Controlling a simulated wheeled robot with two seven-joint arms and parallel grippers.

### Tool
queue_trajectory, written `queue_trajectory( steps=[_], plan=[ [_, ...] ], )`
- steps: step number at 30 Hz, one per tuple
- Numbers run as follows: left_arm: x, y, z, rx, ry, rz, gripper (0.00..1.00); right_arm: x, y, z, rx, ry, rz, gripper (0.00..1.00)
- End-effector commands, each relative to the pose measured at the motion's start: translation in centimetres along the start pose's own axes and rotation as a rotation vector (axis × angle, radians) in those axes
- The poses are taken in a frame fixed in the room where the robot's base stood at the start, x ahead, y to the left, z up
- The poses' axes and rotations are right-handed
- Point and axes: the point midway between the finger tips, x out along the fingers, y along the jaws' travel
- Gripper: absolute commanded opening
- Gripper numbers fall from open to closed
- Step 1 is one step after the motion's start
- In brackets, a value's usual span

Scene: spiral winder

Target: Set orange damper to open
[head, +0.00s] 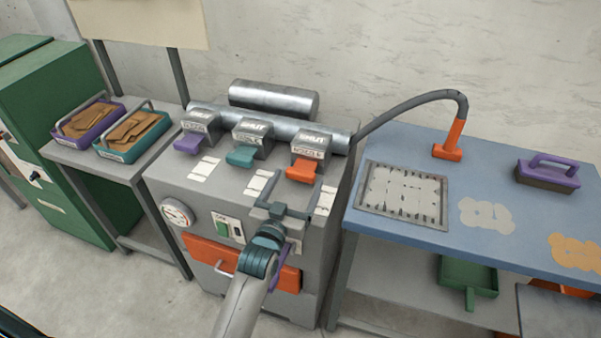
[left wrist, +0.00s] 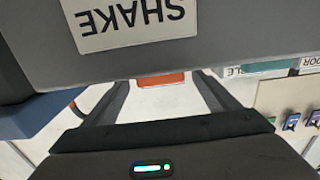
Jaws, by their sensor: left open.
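The orange damper (head: 301,171) is a flap-like handle at the front of the rightmost of three grey housings on the grey machine (head: 170,186). The label on its housing seems to read SHUT. My left gripper (head: 296,190) is open and empty, just in front of and below the orange damper, with its fingers pointing toward it. In the left wrist view, a strip of orange (left wrist: 160,79), probably the damper, shows between the open fingers, partly hidden by a grey part with an upside-down SHAKE label (left wrist: 130,20). My right gripper is not in view.
A purple damper (head: 187,144) and a teal damper (head: 240,157) are to the left. A blue table (head: 400,147) on the right holds a grate (head: 364,206), an orange nozzle (head: 449,143) and a purple-handled brush (head: 548,173). Two bins stand on a left table.

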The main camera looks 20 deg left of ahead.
Motion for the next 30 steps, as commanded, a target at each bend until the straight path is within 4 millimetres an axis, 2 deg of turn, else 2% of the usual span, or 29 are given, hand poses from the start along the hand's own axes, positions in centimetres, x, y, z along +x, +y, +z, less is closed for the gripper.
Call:
queue_trajectory(
  steps=[3,9,20,23,27,28,30],
  plan=[
    [1.7,0.0,-0.1,0.0,0.0,0.0,0.81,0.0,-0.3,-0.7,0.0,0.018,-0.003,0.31],
    [3.3,0.0,-0.1,0.0,0.001,0.0,0.81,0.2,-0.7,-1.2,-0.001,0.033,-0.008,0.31],
    [3.6,0.0,0.0,0.0,0.0,0.0,0.81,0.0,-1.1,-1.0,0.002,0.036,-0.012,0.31],
    [3.5,0.0,0.0,0.0,0.0,0.0,0.6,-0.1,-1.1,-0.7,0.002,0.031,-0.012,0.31],
    [3.5,0.0,0.0,0.0,0.0,0.0,0.26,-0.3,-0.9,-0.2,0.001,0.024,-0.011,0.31],
    [3.5,0.0,0.0,0.0,0.0,0.0,0.22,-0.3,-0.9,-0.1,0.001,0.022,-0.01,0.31],
    [3.5,0.0,0.0,0.0,0.0,0.0,0.22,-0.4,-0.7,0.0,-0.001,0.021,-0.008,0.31]
  ],
)
